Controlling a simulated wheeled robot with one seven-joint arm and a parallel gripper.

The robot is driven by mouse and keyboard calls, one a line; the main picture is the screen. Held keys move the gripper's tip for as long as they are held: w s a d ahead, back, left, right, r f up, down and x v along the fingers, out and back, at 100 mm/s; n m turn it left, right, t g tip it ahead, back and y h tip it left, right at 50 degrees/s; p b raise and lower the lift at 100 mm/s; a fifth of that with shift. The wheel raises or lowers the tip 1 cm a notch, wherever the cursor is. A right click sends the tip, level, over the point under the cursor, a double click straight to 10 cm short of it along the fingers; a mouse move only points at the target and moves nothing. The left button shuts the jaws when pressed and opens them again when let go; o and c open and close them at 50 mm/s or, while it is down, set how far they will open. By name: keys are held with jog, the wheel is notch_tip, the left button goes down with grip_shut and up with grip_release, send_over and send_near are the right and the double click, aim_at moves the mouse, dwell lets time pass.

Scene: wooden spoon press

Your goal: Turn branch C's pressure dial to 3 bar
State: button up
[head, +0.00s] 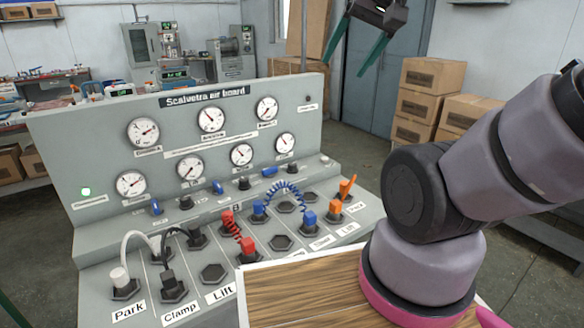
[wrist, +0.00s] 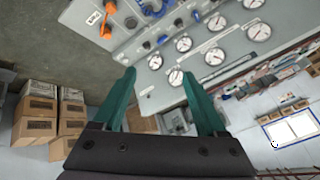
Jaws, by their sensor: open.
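The grey air board (head: 60,150) stands ahead, titled "Scalvetra air board", with several round white gauges on its upright face. Small black knobs, one at the left (head: 186,202) and one near the middle (head: 244,184), sit on the ledge below the gauges, beside blue levers (head: 218,187). The branch labels are too small to read, so I cannot tell which dial is branch C's. My gripper (head: 342,78) is open and empty, high at the upper right of the board in the head view. In the wrist view its green fingers (wrist: 156,73) are spread apart, with the board (wrist: 145,80) beyond them.
Plugs and coiled hoses in red (head: 247,245), blue (head: 285,187) and orange (head: 347,188) crowd the sloped front panel. White and black cables arch at its left. A wooden surface (head: 300,290) lies in front. Cardboard boxes (head: 427,75) stack behind at the right.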

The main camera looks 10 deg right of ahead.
jog(key=w+d+f+m+g+h, duration=0.1)
jog(key=w+d+f+g, duration=0.15)
jog(key=w, duration=1.15)
jog(key=h, duration=0.3)
send_over(292, 164)
jog(key=s+a, duration=0.2)
jog(key=s, duration=0.2)
notch_tip(292, 164, down, 30)
jog(key=shift+g, duration=0.25)
jog(key=x, duration=1.1)
jog(key=shift+s+f, duration=0.1)
jog(key=shift+f, duration=0.1)
grip_shut()
